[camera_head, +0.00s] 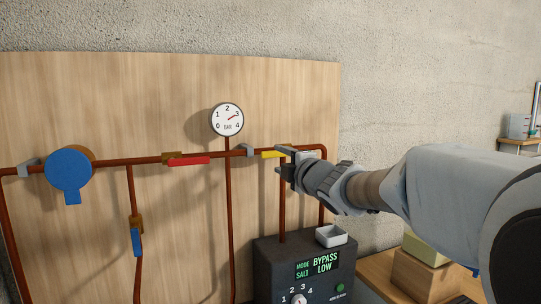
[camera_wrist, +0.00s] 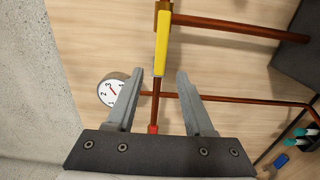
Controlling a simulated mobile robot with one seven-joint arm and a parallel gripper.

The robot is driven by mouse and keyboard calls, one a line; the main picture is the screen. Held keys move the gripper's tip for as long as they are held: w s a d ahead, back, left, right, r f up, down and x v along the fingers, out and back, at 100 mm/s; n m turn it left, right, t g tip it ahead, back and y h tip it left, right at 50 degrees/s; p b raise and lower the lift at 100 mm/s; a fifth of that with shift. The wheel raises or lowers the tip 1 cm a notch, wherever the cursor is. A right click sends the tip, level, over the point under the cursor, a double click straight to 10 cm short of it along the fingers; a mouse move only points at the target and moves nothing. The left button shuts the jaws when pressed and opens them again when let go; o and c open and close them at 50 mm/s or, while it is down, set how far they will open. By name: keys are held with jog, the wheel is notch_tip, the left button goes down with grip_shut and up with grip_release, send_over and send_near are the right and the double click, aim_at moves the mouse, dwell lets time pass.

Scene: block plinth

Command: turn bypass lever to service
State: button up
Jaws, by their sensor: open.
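A yellow lever (camera_head: 268,154) lies along the horizontal copper pipe, right of the gauge, on a brass valve. It also shows in the wrist view (camera_wrist: 161,45), where its free end reaches between my fingertips. My gripper (camera_head: 284,160) is open around that end, with one finger on each side and a visible gap to each. I cannot tell how deep the lever sits between the fingers. My gripper hides part of the valve in the head view. The dark box (camera_head: 262,258) below has a display (camera_head: 317,264) reading MODE BYPASS and SALT LOW.
A red lever (camera_head: 190,161) sits on the same pipe to the left, and a blue lever (camera_head: 136,242) on a vertical branch. A round gauge (camera_head: 227,119) stands above the pipe. A blue round part (camera_head: 68,169) is at far left. A white tray (camera_head: 331,236) sits on the box.

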aim_at(271, 155)
jog(key=x, duration=0.7)
jog(key=shift+w+a+p, duration=0.1)
jog(key=shift+w+p, duration=0.15)
jog(key=shift+p, duration=0.1)
grip_shut()
dwell(1.0)
